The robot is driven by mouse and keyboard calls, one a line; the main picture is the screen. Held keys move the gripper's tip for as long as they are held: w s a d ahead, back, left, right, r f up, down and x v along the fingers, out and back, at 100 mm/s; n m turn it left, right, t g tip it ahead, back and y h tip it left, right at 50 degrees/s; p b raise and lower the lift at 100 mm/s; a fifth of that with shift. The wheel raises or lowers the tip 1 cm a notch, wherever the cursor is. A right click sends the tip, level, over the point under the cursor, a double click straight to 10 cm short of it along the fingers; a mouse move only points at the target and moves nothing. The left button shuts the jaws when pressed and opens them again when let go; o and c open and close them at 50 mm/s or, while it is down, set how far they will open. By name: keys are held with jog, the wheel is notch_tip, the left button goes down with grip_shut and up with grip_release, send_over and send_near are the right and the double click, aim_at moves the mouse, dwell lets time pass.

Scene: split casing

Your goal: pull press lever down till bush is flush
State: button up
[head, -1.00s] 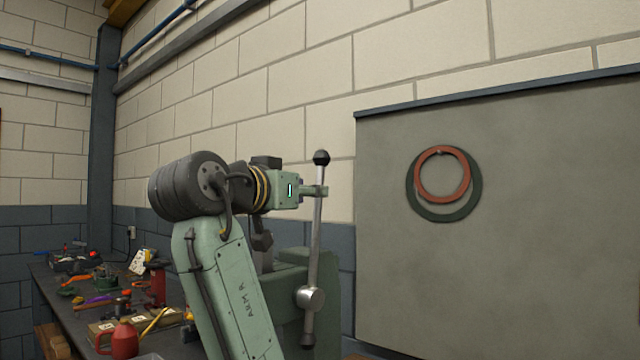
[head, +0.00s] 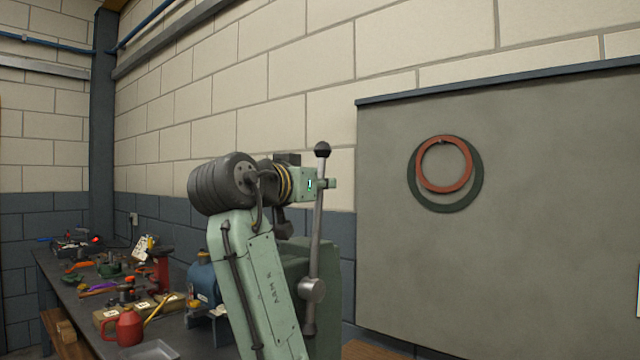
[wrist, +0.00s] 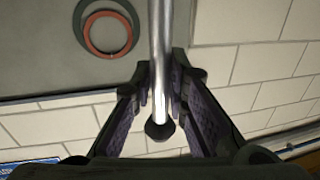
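The press lever (head: 317,235) is a steel rod with a dark ball at its top end. It stands nearly upright, leaning slightly, on a round hub at the green press (head: 325,262). My gripper (head: 331,184) is level, a little below the top ball. In the wrist view my gripper (wrist: 161,66) has its purple-padded fingers on either side of the lever (wrist: 160,35). Gaps seem to show between rod and pads, so it looks open around the rod. The dark ball (wrist: 160,130) shows between the fingers. The bush is not visible; my arm hides much of the press.
A grey board (head: 540,230) with red and green rings (head: 445,164) hangs behind on the right. The space right of the lever is clear.

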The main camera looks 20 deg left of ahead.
grip_shut()
dwell(0.5)
jog(key=shift+s+f, duration=0.1)
